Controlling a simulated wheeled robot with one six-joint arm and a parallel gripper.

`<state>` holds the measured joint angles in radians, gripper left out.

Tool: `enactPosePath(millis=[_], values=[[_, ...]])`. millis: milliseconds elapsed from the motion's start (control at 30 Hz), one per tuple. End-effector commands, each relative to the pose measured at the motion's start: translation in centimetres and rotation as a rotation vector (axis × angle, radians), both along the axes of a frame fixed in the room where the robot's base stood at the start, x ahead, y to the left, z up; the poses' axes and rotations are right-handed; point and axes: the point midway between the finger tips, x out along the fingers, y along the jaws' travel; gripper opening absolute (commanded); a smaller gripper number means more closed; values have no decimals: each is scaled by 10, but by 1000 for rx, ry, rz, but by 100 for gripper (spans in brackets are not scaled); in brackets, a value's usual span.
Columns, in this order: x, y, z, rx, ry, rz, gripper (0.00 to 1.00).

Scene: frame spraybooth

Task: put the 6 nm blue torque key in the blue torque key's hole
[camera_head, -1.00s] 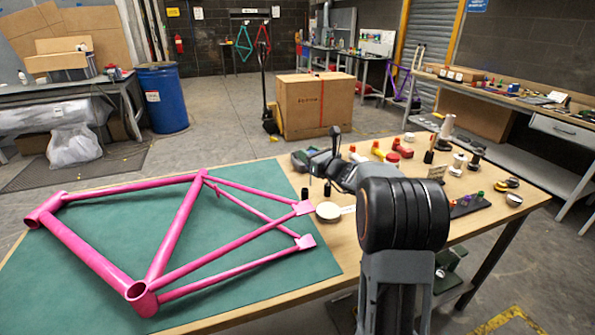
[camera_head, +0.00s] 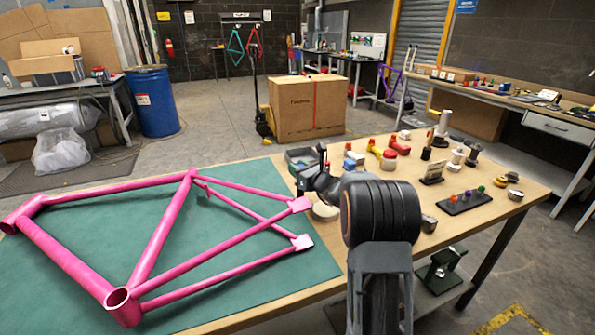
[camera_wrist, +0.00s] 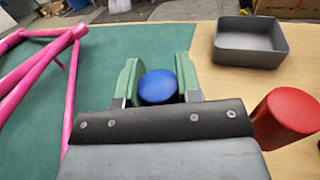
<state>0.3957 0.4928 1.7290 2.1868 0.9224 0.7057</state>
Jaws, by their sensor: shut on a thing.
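In the wrist view, my gripper (camera_wrist: 158,83) has its two green fingers closed on a round blue piece (camera_wrist: 158,86), which looks like the top of the blue torque key. The rest of the key below is hidden. In the head view my arm covers most of the gripper, near the mat's right edge. A dark rack (camera_head: 466,204) lies at the right of the table, with small purple, red and green tops standing in it. Its holes are too small to make out, so I cannot tell which one is the blue key's.
A grey open bin (camera_wrist: 250,42) stands right of my gripper, with a red cylinder (camera_wrist: 287,115) nearer. A pink bike frame (camera_head: 150,235) lies on the green mat (camera_head: 215,225). A small sign (camera_head: 432,168) and several red, yellow and black items stand behind the rack.

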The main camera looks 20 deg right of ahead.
Motion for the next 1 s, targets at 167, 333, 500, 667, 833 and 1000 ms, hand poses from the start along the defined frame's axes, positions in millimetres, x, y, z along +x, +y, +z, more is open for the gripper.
enactPosePath(millis=[167, 333, 500, 667, 833, 1000], values=[[0, 0, 1, 0, 0, 0, 8], [0, 0, -3, 0, 0, 0, 34], [0, 0, -2, 0, 1, 0, 50], [0, 0, -2, 0, 1, 0, 58], [0, 0, -1, 0, 1, 0, 58], [-10, -4, 1, 0, 2, -2, 58]])
